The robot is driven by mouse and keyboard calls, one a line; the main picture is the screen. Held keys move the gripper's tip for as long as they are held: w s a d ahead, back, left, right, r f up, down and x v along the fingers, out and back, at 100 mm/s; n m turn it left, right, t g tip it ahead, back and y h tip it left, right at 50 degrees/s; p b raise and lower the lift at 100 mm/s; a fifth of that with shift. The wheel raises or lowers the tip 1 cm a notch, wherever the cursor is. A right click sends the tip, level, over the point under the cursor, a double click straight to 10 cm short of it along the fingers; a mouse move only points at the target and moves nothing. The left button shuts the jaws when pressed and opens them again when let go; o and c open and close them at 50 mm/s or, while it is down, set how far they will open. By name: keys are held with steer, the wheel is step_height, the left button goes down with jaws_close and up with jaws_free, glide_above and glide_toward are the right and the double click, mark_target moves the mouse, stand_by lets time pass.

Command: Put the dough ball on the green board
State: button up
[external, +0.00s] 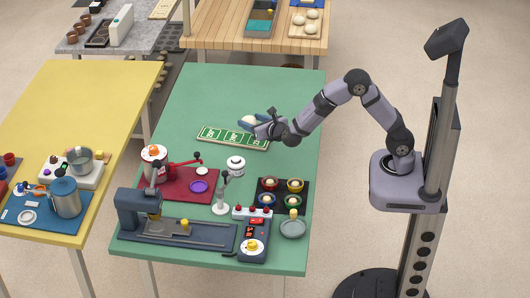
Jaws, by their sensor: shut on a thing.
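My gripper (257,121) is over the far part of the green table, its dark fingers pointing left. It is shut on a small pale thing, which looks like the dough ball (249,119) and is partly hidden by the fingers. The green board (215,134), a flat strip with white-outlined panels, lies on the table just below and to the left of my gripper in the picture. The held ball appears above the board's right end. I cannot tell how high it is.
On the green table (190,100), nearer the camera, are a red mat (180,194) with a machine, a white canister (236,166), a dark tray of coloured bowls (272,204) and a scale (254,240). More pale balls (312,14) sit on the wooden table behind. The table's far left is clear.

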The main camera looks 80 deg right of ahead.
mark_target(253, 142)
steer(key=shift+f, duration=2.7)
steer(key=shift+f, duration=0.1)
steer(key=o, duration=1)
steer(key=shift+s+a, duration=0.2)
steer(key=shift+a, duration=0.1)
steer(key=b+v, duration=0.1)
steer(key=v, duration=1)
steer(key=shift+s+r, duration=0.1)
steer(key=shift+r, duration=0.15)
